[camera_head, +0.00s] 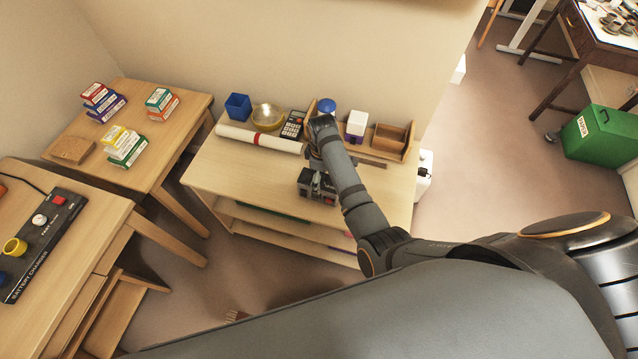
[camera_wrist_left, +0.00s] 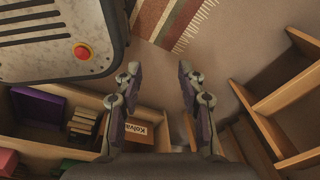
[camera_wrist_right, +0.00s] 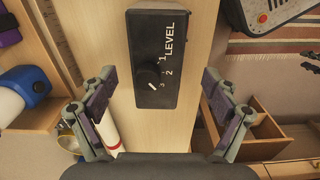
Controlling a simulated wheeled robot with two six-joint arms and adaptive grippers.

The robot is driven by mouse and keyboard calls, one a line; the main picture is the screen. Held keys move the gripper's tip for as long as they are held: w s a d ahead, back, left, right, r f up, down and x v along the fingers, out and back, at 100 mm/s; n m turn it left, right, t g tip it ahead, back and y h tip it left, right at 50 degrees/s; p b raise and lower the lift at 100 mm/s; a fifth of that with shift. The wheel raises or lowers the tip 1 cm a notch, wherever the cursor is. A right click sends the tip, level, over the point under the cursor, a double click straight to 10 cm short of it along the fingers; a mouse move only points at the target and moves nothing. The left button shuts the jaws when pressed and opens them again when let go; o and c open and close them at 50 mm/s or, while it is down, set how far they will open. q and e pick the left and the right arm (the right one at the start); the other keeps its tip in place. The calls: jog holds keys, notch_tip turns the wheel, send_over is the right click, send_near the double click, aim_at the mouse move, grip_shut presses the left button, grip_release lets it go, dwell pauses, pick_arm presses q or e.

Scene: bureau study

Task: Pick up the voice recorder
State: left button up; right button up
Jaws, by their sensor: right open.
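A black box-shaped device (camera_wrist_right: 153,45), marked LEVEL with a dial and numbers, lies on the pale wooden bench top (camera_head: 240,170). I take it for the voice recorder, though no such name shows on it. My right gripper (camera_wrist_right: 158,92) is open, with its fingers apart on either side of the device's near end in the right wrist view and nothing gripped. In the head view the right gripper (camera_head: 317,176) is over the bench and partly hides the dark device. My left gripper (camera_wrist_left: 160,85) is open and empty over the floor and shelves.
A table with stacked boxes (camera_head: 127,145) stands left. Bare bench top lies left of the right gripper.

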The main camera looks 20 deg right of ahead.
jog(key=f, duration=0.3)
jog(key=shift+w, duration=0.2)
jog(key=shift+w+f, duration=0.15)
jog(key=shift+f, duration=0.15)
notch_tip(320, 180, down, 2)
jog(key=shift+f, duration=0.25)
notch_tip(320, 180, down, 2)
jog(key=shift+f+b, duration=0.25)
jog(key=shift+b, duration=0.15)
jog(key=c, duration=1.2)
pick_arm(q)
jog(key=shift+w+f, duration=0.45)
pick_arm(e)
jog(key=shift+r, duration=0.1)
jog(key=c, duration=0.4)
